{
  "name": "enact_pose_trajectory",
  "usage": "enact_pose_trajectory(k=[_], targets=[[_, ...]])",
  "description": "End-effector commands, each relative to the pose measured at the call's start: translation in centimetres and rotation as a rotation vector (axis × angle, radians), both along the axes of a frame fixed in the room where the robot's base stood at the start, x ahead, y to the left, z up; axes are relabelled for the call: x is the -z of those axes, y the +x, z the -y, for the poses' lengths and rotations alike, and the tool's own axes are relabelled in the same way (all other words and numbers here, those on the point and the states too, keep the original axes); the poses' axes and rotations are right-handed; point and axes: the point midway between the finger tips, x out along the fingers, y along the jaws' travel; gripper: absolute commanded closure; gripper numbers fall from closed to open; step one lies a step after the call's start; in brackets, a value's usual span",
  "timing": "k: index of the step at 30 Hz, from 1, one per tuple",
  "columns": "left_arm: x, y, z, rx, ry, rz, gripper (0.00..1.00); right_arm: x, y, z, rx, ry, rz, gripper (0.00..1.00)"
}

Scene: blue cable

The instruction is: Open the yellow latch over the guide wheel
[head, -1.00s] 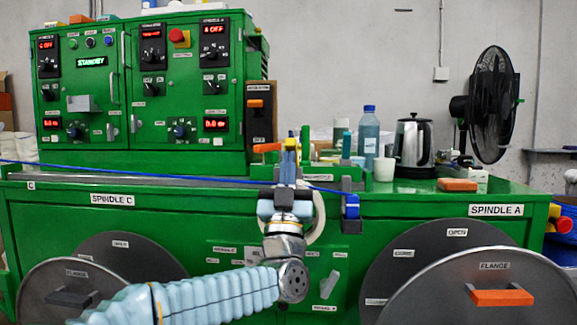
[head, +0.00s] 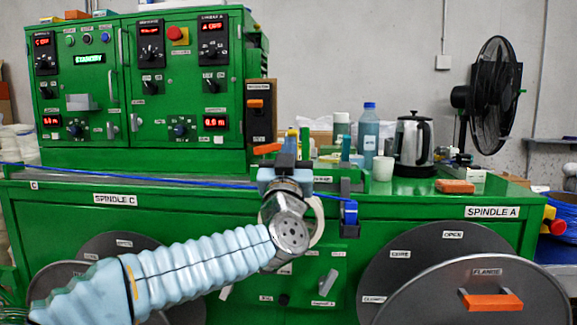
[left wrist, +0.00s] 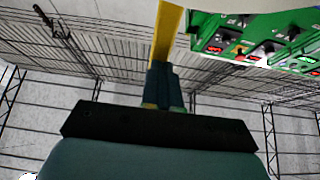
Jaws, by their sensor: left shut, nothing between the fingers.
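My left gripper (head: 286,160) is upright at the middle of the green machine, its dark fingers shut and empty. In the left wrist view the shut fingers (left wrist: 165,85) point up at a yellow bar (left wrist: 167,35), which looks like the latch. The bar runs from the top edge down to the fingertips; I cannot tell whether they touch. In the head view only a small yellow piece (head: 292,134) shows behind the fingertips. A pale round part (head: 318,222), perhaps the guide wheel, is mostly hidden behind my wrist. The blue cable (head: 130,176) runs across behind the gripper. My right gripper is out of view.
An orange handle (head: 267,149) sits just left of the fingertips. A blue-and-grey bracket (head: 350,212) stands close on the right. Bottles (head: 368,130), a kettle (head: 413,145) and an orange block (head: 455,186) are on the machine top (head: 415,187). The control cabinet (head: 140,95) rises behind left.

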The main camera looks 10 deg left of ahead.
Motion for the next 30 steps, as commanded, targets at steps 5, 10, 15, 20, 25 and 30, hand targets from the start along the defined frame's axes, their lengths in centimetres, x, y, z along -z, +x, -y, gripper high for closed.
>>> enact_pose_trajectory(k=[5, 10, 15, 20, 25, 30], targets=[[-0.9, 0.7, 0.0, 0.0, 0.0, 0.002, 1.0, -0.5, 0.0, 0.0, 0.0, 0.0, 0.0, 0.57], [-1.3, 1.3, 0.0, 0.0, 0.0, 0.002, 1.0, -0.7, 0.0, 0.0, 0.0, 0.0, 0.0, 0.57], [-1.5, 1.6, 0.0, -0.001, -0.001, 0.003, 1.0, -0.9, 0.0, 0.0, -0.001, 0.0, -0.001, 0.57], [-1.6, 1.8, -0.1, -0.002, -0.001, 0.003, 1.0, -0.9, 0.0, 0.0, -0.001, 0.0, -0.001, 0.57], [-1.7, 1.8, -0.1, -0.003, -0.001, 0.004, 1.0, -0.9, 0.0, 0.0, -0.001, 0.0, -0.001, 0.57], [-1.7, 1.8, -0.2, -0.004, -0.001, 0.004, 1.0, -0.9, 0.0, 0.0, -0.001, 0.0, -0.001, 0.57]])
